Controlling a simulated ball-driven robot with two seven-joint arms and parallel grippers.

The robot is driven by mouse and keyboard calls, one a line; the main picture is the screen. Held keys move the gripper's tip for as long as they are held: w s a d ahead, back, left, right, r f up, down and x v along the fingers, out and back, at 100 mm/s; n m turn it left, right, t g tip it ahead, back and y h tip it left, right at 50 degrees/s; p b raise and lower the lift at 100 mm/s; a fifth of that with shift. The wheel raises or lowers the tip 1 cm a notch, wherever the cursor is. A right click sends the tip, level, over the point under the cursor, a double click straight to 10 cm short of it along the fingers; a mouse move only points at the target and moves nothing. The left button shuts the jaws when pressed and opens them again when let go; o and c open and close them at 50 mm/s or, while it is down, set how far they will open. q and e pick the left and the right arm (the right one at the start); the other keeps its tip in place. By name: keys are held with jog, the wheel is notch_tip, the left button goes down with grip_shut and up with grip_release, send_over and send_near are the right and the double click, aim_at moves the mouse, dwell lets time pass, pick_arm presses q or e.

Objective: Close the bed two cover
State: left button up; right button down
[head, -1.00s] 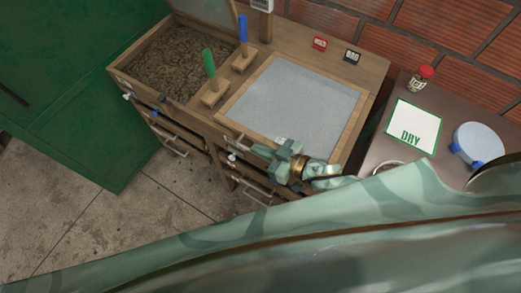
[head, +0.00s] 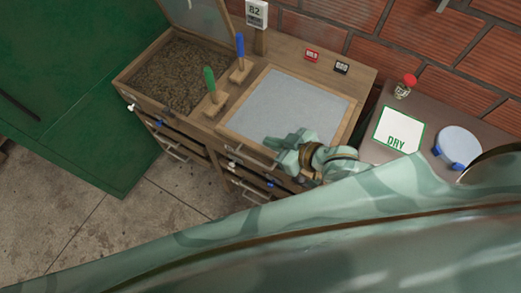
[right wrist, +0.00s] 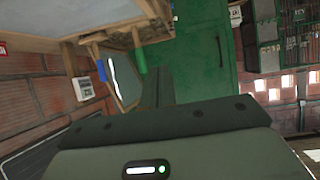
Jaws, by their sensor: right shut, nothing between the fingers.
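The wooden cabinet (head: 201,118) holds two beds. The left bed (head: 178,75) is open and full of brown, crumbly material. Its framed, see-through cover (head: 200,18) stands raised at the back and also shows in the right wrist view (right wrist: 122,82). The right bed has a flat pale grey panel (head: 290,105) lying level in its wooden frame. I cannot tell which one is bed two. My right gripper (head: 278,150) is shut and empty over the front edge of the right bed; contact is unclear. My left gripper is not in view.
Green (head: 212,85) and blue (head: 239,58) upright handles stand between the beds. A side table at right holds a DRY card (head: 399,130), a red-topped jar (head: 404,88) and a round blue-and-white item (head: 458,146). A green cabinet (head: 80,90) stands at left.

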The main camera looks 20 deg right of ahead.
jog(key=s+f+n+g+h, duration=0.1)
jog(key=s+f+n+g, duration=0.1)
jog(key=s+f+g, duration=0.1)
jog(key=b, duration=0.2)
send_over(251, 159)
jog(key=s+d, duration=0.1)
jog(key=s, duration=0.1)
notch_tip(251, 159, down, 8)
jog(key=r, duration=0.1)
jog(key=f, duration=0.2)
jog(key=f+b, duration=0.1)
jog(key=shift+d+h, duration=0.25)
jog(key=shift+h, duration=0.05)
jog(key=shift+s+f, duration=0.1)
jog(key=shift+f, duration=0.45)
jog(key=shift+f, duration=0.1)
